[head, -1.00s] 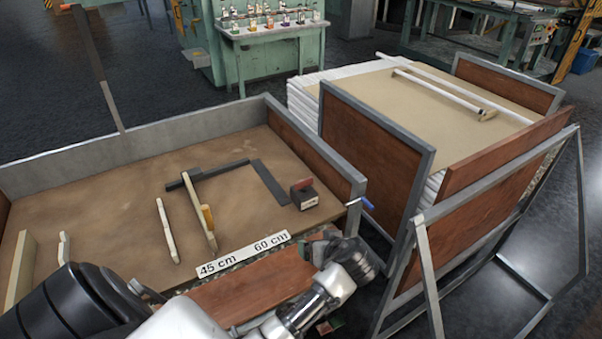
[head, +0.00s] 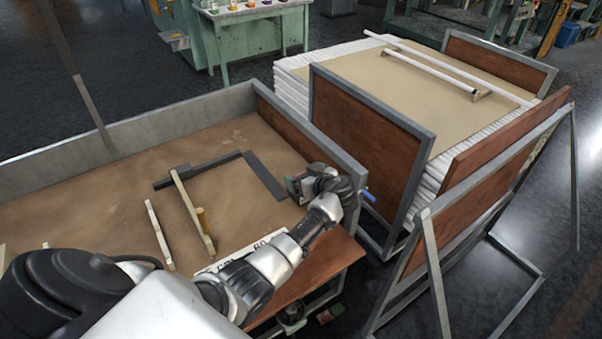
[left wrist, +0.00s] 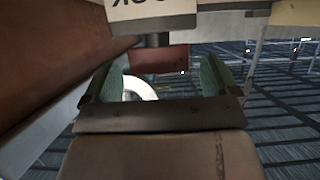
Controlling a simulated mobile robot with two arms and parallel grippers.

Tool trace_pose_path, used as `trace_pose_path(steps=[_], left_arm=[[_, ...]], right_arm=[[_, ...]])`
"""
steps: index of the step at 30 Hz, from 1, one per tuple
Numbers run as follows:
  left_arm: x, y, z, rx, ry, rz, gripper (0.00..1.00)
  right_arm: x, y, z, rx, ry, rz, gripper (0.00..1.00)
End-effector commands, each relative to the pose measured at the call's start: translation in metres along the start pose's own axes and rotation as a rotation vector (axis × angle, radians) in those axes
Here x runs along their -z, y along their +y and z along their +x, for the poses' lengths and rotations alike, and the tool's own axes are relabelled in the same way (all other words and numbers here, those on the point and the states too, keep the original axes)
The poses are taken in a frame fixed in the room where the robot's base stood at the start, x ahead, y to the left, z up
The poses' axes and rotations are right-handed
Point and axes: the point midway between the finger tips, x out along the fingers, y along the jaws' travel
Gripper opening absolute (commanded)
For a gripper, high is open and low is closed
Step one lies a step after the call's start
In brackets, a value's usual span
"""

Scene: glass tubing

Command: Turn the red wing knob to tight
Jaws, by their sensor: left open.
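The red wing knob (left wrist: 160,58) shows in the left wrist view, on a dark stem under a block with a white lettered label (left wrist: 150,10). My left gripper (left wrist: 160,80) is open, with its green pads to either side of the knob's width. I cannot tell whether either pad touches the knob. In the head view my left gripper (head: 297,186) is at the right end of the brown bench, where it hides most of the knob and its block.
A dark L-shaped bar (head: 265,176) and several pale wooden pieces, one of them a long strip (head: 190,210), lie on the brown bench (head: 110,195). A grey rim (head: 330,145) and a blue handle (head: 368,195) are close to my left gripper. Framed brown panels (head: 365,130) stand to the right.

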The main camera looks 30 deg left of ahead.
Motion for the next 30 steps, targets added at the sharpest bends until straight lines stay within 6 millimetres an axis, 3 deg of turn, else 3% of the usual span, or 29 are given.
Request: trace_pose_path(steps=[6, 15, 24, 30], left_arm=[[0.0, 0.0, 0.018, -0.001, 0.0, 0.0, 0.89], [0.0, 0.0, 0.02, -0.001, -0.001, 0.0, 0.88], [-0.001, 0.0, 0.019, -0.001, -0.001, 0.001, 0.42], [-0.001, 0.0, 0.019, -0.01, -0.002, 0.005, 0.4]], right_arm=[[0.003, -0.009, 0.0, 0.011, 0.004, 0.005, 0.46], [0.007, -0.014, 0.0, 0.018, 0.01, 0.007, 0.46], [0.006, -0.009, 0.0, 0.012, 0.01, 0.004, 0.46], [0.006, -0.007, 0.0, 0.009, 0.009, 0.002, 0.46]])
